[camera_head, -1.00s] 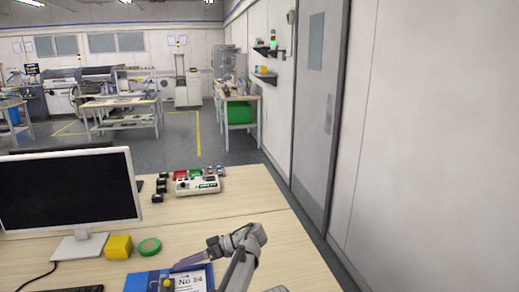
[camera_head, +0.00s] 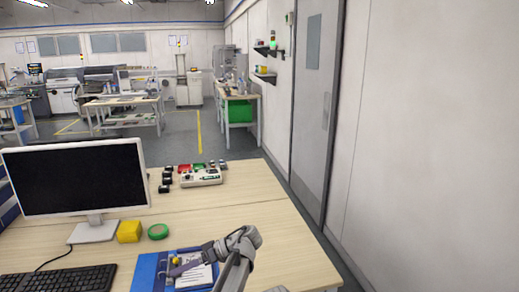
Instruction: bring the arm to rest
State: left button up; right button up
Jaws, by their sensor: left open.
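My left gripper (camera_head: 179,268) is in the camera_head view at the bottom centre, at the end of my grey arm, pointing left. It is open, with nothing seen between its fingers. It shows over a blue folder (camera_head: 149,273) with a white sheet (camera_head: 197,278) that lies on the wooden table (camera_head: 280,242). I cannot tell how high above the folder it is. A small yellow item (camera_head: 176,260) shows beside the fingers. My right gripper is not in view.
A monitor (camera_head: 80,178), a keyboard (camera_head: 60,281), a yellow block (camera_head: 129,232) and a green tape roll (camera_head: 158,231) stand left of the arm. A control box (camera_head: 201,178) is farther back. The table's right side is clear; a grey door (camera_head: 315,110) is beyond.

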pick_arm(q)
jog(key=s+d+f+m+t+h, duration=0.1)
jog(key=s+d+f+m+h, duration=0.1)
jog(key=s+f+m+h, duration=0.45)
jog(key=s+d+f+m+t+h, duration=0.2)
jog(key=s+d+f+m+h, duration=0.1)
jog(key=s+f+m+h, duration=0.3)
jog(key=s+d+r+m+p, duration=0.1)
jog(key=s+d+r+p, duration=0.2)
jog(key=d+r+p, duration=0.1)
jog(key=s+d+r+m+g+p, duration=0.1)
jog(key=s+d+r+m+p, duration=0.1)
jog(key=d+r+p, duration=0.3)
jog(key=s+d, duration=0.1)
jog(key=d, duration=0.1)
jog(key=shift+d+y, duration=0.3)
jog(key=shift+y, duration=0.05)
dwell(0.4)
